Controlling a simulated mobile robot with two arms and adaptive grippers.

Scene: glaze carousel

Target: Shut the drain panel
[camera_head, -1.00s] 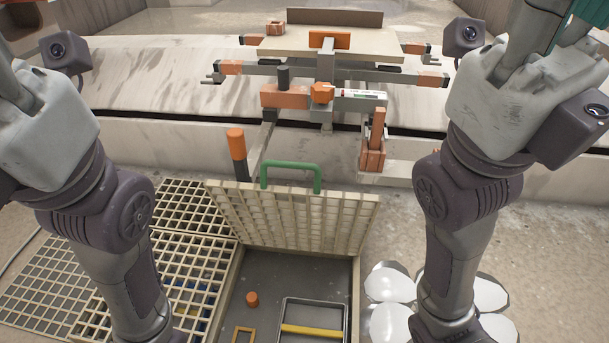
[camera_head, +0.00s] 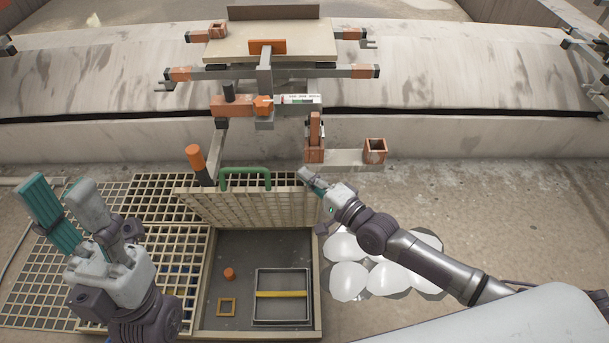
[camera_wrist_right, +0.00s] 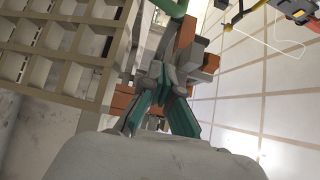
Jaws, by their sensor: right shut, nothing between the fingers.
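The drain panel (camera_head: 255,205) is a cream grid lid with a green handle (camera_head: 245,178) on its top edge. It stands raised, tilted up at the back of the open drain pit (camera_head: 235,255). My right gripper (camera_head: 308,178) is shut and empty at the panel's upper right corner; I cannot tell whether it touches. In the right wrist view the panel's grid (camera_wrist_right: 60,55) is at the left, beside the shut teal fingers (camera_wrist_right: 165,100), with part of the green handle (camera_wrist_right: 172,8) at the top. My left gripper (camera_head: 58,205) is open and empty above the floor grating at the left.
An orange-topped post (camera_head: 195,158) stands behind the panel's left side. White rounded objects (camera_head: 348,281) lie right of the pit.

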